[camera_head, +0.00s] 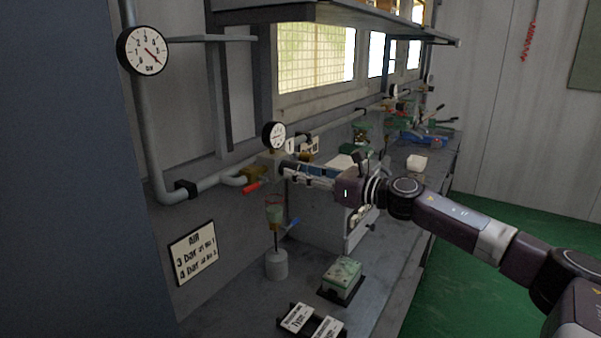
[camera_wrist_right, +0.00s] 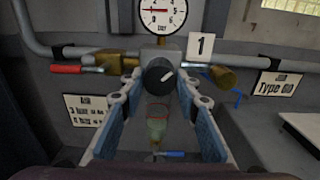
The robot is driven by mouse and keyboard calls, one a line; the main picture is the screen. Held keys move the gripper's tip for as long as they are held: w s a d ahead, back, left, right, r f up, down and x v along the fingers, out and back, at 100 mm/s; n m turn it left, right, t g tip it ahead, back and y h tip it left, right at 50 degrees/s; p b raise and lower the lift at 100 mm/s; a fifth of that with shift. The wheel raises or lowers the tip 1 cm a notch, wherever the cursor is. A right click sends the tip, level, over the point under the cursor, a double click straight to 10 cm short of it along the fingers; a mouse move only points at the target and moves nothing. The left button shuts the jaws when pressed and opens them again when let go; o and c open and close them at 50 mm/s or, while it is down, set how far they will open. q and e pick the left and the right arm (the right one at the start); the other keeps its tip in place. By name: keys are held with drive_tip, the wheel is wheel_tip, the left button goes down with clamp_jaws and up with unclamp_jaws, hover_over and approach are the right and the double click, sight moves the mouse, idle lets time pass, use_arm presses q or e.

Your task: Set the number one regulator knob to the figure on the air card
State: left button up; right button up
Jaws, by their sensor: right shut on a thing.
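The number one regulator knob (camera_wrist_right: 160,76) is round and black with a white mark pointing to the upper right. My right gripper (camera_wrist_right: 161,84) is shut on it, one blue-padded finger on each side; in the head view the gripper (camera_head: 283,168) reaches the regulator from the right and hides the knob. A round white gauge (camera_wrist_right: 163,12) sits just above; its needle lies roughly level, pointing left. It also shows in the head view (camera_head: 274,135). A "1" plate (camera_wrist_right: 200,47) is beside it. The air card (camera_head: 193,253) reads 3 bar at No 1 and 4 bar at No 2. My left gripper is out of view.
A red-handled valve (camera_head: 251,187) is left of the regulator. A filter bowl (camera_head: 274,213) hangs below it. A larger gauge (camera_head: 143,51) is on the upper left pipe. A green block (camera_head: 342,277) and tilted label cards (camera_head: 312,321) lie on the bench.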

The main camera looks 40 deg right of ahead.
drive_tip(key=shift+c, duration=0.6)
drive_tip(key=shift+m, duration=0.3)
drive_tip(key=shift+m+p, duration=3.8)
drive_tip(key=shift+m, duration=4.7)
drive_tip(key=o, duration=1.1)
drive_tip(key=shift+o, duration=0.2)
